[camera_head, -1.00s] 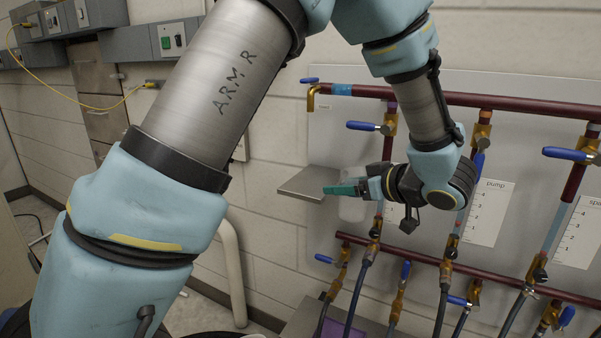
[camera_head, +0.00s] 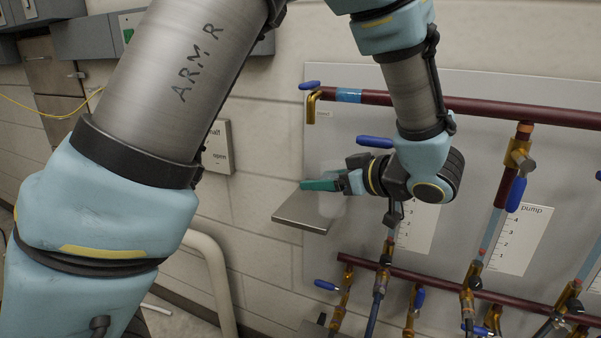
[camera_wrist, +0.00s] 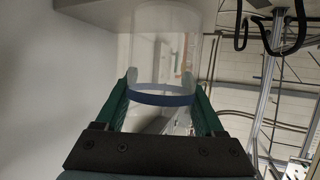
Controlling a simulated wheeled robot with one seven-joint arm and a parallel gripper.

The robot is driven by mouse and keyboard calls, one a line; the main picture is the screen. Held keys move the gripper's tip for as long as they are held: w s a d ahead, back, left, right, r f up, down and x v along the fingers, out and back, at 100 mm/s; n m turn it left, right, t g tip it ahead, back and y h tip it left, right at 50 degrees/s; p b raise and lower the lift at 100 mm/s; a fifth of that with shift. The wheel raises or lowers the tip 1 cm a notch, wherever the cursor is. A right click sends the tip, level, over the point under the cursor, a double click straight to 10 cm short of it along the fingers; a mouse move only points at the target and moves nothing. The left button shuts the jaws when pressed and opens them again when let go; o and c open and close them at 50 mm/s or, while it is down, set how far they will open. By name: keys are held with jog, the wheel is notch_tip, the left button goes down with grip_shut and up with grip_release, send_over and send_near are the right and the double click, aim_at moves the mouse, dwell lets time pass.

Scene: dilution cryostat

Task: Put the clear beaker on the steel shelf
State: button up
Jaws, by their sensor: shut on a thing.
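The clear beaker (camera_wrist: 172,45) is a see-through cylinder with a dark blue band, held between the green fingers of my gripper (camera_wrist: 160,76) in the wrist view. In the head view the beaker is a faint pale shape (camera_head: 334,207) below my gripper (camera_head: 306,185). My gripper is shut on it. The steel shelf (camera_head: 297,217) is a small flat plate on the wall. The beaker overlaps the shelf's right part in the head view. I cannot tell whether its base touches the plate.
A grey panel (camera_head: 330,130) with dark red pipes (camera_head: 470,108), blue-handled valves (camera_head: 375,142) and hoses stands right of the shelf. A white pipe (camera_head: 217,270) runs below left. A sign (camera_head: 218,147) hangs on the wall, partly behind my arm.

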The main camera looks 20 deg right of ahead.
jog(key=shift+w+a, duration=0.35)
jog(key=shift+w, duration=0.35)
jog(key=shift+w+a, duration=0.3)
jog(key=shift+w, duration=0.35)
jog(key=w, duration=0.1)
jog(key=w+a+p, duration=0.1)
jog(key=shift+w+a, duration=0.15)
jog(key=shift+w, duration=0.15)
jog(key=shift+w+a+f, duration=0.15)
jog(key=shift+w+f, duration=0.2)
jog(key=shift+f, duration=0.45)
jog(key=shift+f, duration=0.1)
jog(key=o, duration=1.3)
jog(key=shift+o, duration=0.2)
